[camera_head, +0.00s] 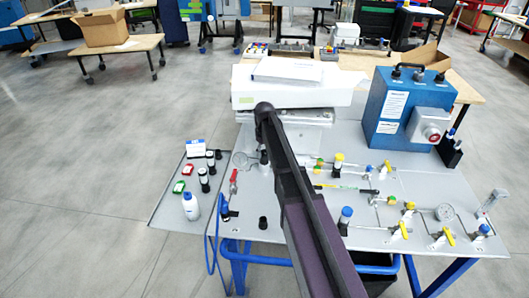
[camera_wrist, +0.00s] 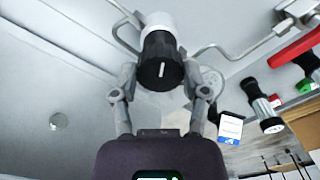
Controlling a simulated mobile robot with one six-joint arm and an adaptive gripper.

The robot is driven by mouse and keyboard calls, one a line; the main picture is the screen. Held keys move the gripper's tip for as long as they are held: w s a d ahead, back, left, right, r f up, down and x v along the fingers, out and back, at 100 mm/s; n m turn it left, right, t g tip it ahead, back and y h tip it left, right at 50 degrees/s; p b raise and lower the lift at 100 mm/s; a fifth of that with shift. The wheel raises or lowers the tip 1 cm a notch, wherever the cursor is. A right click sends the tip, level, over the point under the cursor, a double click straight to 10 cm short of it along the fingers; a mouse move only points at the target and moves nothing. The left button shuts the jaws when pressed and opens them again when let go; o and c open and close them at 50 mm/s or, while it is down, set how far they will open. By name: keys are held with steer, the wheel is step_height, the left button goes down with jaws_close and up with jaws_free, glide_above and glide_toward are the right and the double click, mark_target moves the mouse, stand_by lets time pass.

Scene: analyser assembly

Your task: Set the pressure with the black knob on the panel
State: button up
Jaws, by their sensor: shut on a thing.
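The black knob (camera_wrist: 160,65) has a white mark on its face and a white collar behind it. In the wrist view it sits between the two fingers of my gripper (camera_wrist: 158,52), which is shut on it. In the head view my arm reaches over the panel (camera_head: 285,220), and its end hides most of the gripper and the knob. A round gauge (camera_head: 240,160) is just left of the gripper in the head view. Its reading is too small to tell.
A red-handled valve (camera_head: 233,181) and several black-and-white knobs (camera_head: 204,180) are to the left. A white bottle (camera_head: 190,206) stands on the left side board. Yellow-handled valves (camera_head: 404,230) and a blue box (camera_head: 405,107) are to the right. Metal pipes (camera_wrist: 240,50) run near the fingers.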

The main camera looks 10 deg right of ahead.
steer(key=shift+m, duration=0.8)
steer(key=o, duration=1.1)
steer(key=shift+o, duration=0.2)
steer(key=shift+n, duration=0.4)
